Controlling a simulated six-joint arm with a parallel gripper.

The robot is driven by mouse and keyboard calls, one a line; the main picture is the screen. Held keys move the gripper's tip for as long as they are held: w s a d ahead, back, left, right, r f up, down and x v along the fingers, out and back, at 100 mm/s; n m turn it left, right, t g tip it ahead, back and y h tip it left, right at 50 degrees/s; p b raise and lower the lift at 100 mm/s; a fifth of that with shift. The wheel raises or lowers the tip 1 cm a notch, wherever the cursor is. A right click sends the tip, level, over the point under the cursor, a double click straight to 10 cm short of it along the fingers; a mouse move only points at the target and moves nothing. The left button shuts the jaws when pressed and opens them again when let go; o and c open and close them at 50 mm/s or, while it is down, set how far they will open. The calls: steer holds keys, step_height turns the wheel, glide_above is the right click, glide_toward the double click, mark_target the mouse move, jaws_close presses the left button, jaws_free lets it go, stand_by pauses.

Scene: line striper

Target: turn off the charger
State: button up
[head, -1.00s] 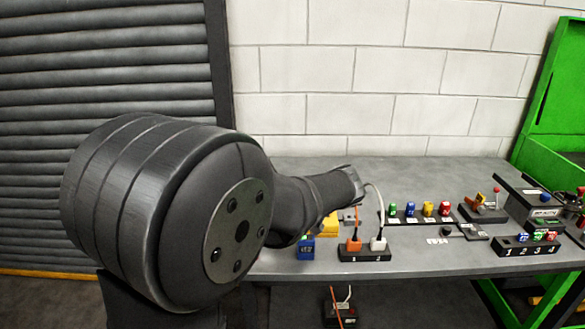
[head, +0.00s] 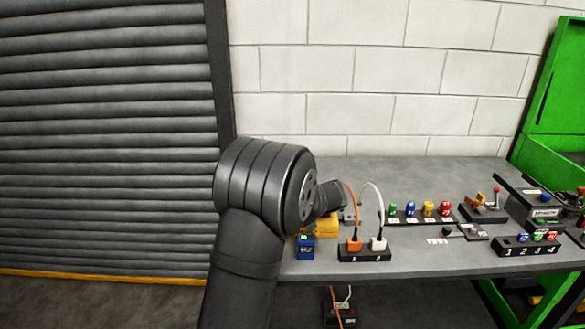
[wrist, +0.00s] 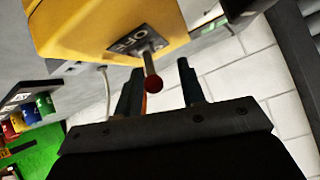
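The charger is a yellow box (wrist: 110,28) with a toggle lever (wrist: 150,62) in the wrist view. The lever is metal with a dark red tip, and an "OFF" label (wrist: 130,40) lies beside its base. My gripper (wrist: 160,68) is open, its two dark fingers apart with the lever tip showing between them in the picture. I cannot tell whether either finger touches the lever. In the head view the yellow box (head: 327,224) is partly hidden behind my arm, and the lever and my fingers cannot be made out there.
A blue box (head: 306,247) stands in front of the charger. A black socket strip (head: 365,255) holds an orange plug (head: 354,244) and a white plug (head: 378,244), with cords looping up near my wrist. Several coloured items stand farther right on the grey bench (head: 420,262).

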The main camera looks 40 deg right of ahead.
steer(key=shift+r, duration=0.25)
steer(key=shift+w+d+g+y, duration=0.2)
steer(key=shift+g+y, duration=0.4)
steer(key=shift+w+d+f+g+y, duration=0.1)
steer(key=shift+w+d+g+y, duration=0.15)
steer(key=shift+g+y, duration=0.45)
steer(key=shift+w+d+f+g+y, duration=0.1)
steer(key=shift+w+d+g+y, duration=0.15)
steer(key=shift+g+y, duration=0.4)
steer(key=v, duration=1.8)
steer(key=w+a+n, duration=0.2)
steer(key=w+a, duration=0.2)
steer(key=a, duration=0.5)
steer(key=shift+a+r+n, duration=0.3)
steer(key=shift+a+r, duration=0.05)
steer(key=shift+s, duration=0.1)
